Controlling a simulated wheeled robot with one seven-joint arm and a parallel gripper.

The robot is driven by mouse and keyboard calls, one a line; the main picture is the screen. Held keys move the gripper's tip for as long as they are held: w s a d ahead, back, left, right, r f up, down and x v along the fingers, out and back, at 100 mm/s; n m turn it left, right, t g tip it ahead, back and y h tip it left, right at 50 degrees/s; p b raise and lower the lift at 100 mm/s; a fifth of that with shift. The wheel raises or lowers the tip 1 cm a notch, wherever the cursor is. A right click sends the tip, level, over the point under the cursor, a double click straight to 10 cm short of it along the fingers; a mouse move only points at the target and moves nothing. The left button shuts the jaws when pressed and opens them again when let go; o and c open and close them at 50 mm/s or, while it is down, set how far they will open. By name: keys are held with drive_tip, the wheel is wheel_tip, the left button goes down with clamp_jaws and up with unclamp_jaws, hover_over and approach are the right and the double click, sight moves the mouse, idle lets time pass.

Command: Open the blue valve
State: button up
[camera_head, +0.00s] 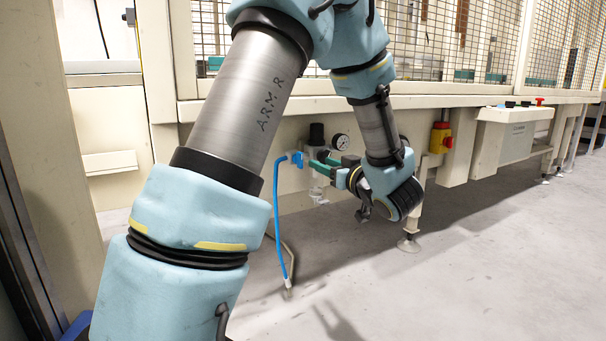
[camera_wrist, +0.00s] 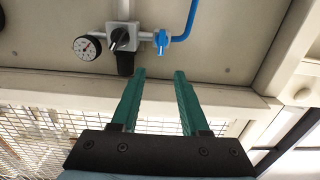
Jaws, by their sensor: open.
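The blue valve (camera_wrist: 162,41) sits on a white fitting on the machine's panel, at the upper middle of the wrist view. In the head view the blue valve (camera_head: 297,159) is left of the regulator. A blue hose (camera_head: 278,220) runs from it down to the floor. My gripper (camera_wrist: 159,72) has two green fingers, apart and empty. The valve lies beyond the fingertips, roughly in line with the gap between them. In the head view my gripper (camera_head: 318,163) is at the right of the valve, close to it; I cannot tell whether it touches.
A pressure gauge (camera_wrist: 87,47) and a regulator (camera_wrist: 122,40) with a black knob stand beside the valve. A red and yellow switch (camera_head: 440,137) is farther right on the machine. The grey floor (camera_head: 480,260) at right is clear.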

sight(302, 154)
drive_tip(key=b+x, duration=0.3)
drive_tip(key=x, duration=0.6)
drive_tip(key=shift+w+a+f+b, duration=0.1)
drive_tip(key=shift+a+f+b, duration=0.05)
drive_tip(key=shift+b, duration=0.2)
drive_tip(key=shift+w+a, duration=0.25)
drive_tip(key=shift+w, duration=0.35)
drive_tip(key=shift+c, duration=0.2)
clamp_jaws()
